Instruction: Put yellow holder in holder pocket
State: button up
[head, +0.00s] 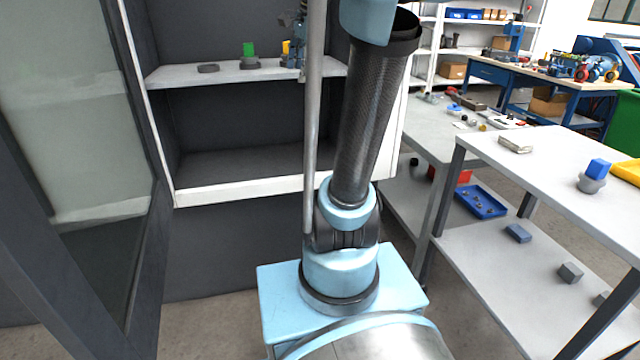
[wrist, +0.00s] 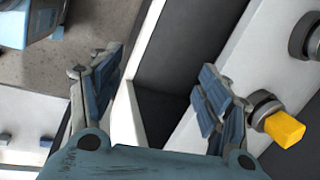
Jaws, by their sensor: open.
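The yellow holder (head: 286,46) stands on the cabinet shelf, partly hidden behind my gripper (head: 294,42) in the head view. In the wrist view, the yellow holder (wrist: 284,129) has a yellow block top and a grey round base. My gripper (wrist: 155,88) is open with nothing between its fingers. Its right finger is close to the yellow holder's base, which lies outside the fingers; I cannot tell if they touch.
A green holder (head: 249,49) on a grey base stands between the ring and the yellow holder. The shelf (head: 170,75) has cabinet walls behind and at its left. A white table (head: 545,160) at right carries a blue-topped piece (head: 598,169). The lower compartment looks empty.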

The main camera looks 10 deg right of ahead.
jog(key=s+f+n+h, duration=0.1)
jog(key=s+f+n, duration=0.7)
jog(key=s+f, duration=0.3)
jog(key=s+f+n, duration=0.7)
jog(key=s+f, duration=0.5)
jog(key=f, duration=0.5)
jog(key=shift+s+f+n+h, duration=0.15)
jog(key=shift+f+n+h, duration=0.25)
